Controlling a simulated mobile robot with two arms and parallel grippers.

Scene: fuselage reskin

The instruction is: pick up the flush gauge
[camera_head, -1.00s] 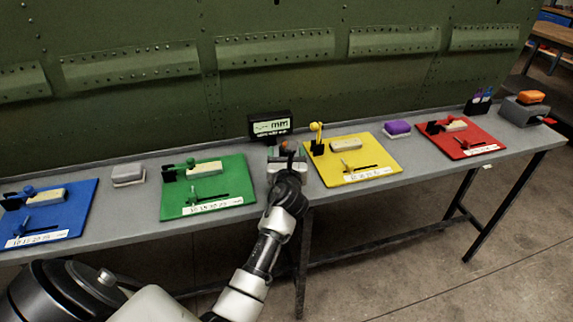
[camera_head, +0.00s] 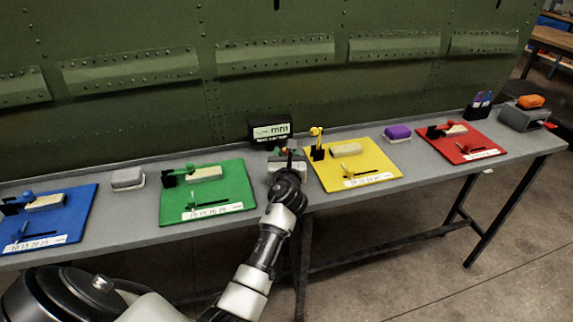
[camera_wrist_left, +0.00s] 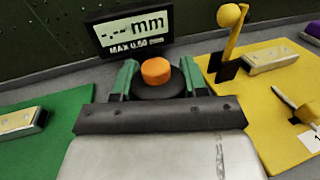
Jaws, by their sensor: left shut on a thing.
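The flush gauge (camera_wrist_left: 157,88) is a dark round body with an orange knob on top. In the left wrist view it sits between the two green-tipped fingers of my left gripper (camera_wrist_left: 157,80), which is shut on it. In the head view my left gripper (camera_head: 286,156) is at the table, just in front of the small display, and mostly hides the gauge. I cannot tell whether the gauge still touches the surface under it. My right gripper is not in view.
A black display (camera_head: 271,130) reading "mm" stands right behind the gripper. A green board (camera_head: 232,184) lies to the left and a yellow board (camera_head: 376,166) to the right, both with blocks and upright parts. Blue (camera_head: 75,220) and red (camera_head: 480,137) boards lie farther out. The green riveted panel (camera_head: 270,90) rises behind the table.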

